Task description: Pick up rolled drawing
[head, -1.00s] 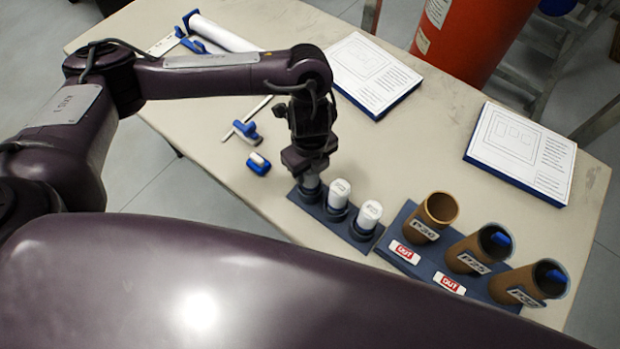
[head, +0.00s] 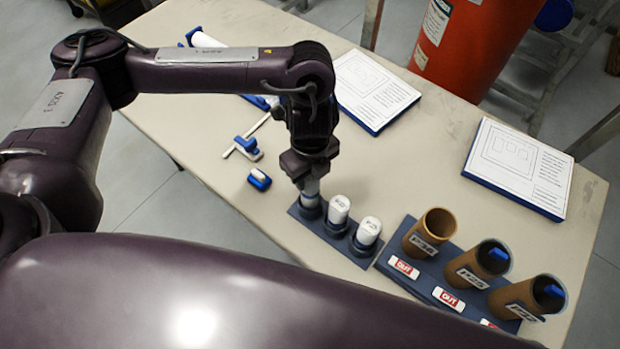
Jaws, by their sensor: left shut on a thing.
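Rolled drawings stand upright in a dark blue rack (head: 295,209) with three round holders. The middle white roll (head: 339,209) and the right white roll (head: 368,231) carry small dark labels. The left roll (head: 312,187) is under my left gripper (head: 309,176), which points down and is shut on its top. Its lower end is at or in the left holder; I cannot tell whether it is clear of it. My right gripper is not in view.
Three brown tubes (head: 428,235) with labels stand in a blue rack with red OUT tags (head: 403,267). Two printed sheets on blue boards (head: 373,88) (head: 520,165) lie behind. Small blue-white tools (head: 259,179) lie left of the roll rack. A red cylinder (head: 465,45) stands beyond the table.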

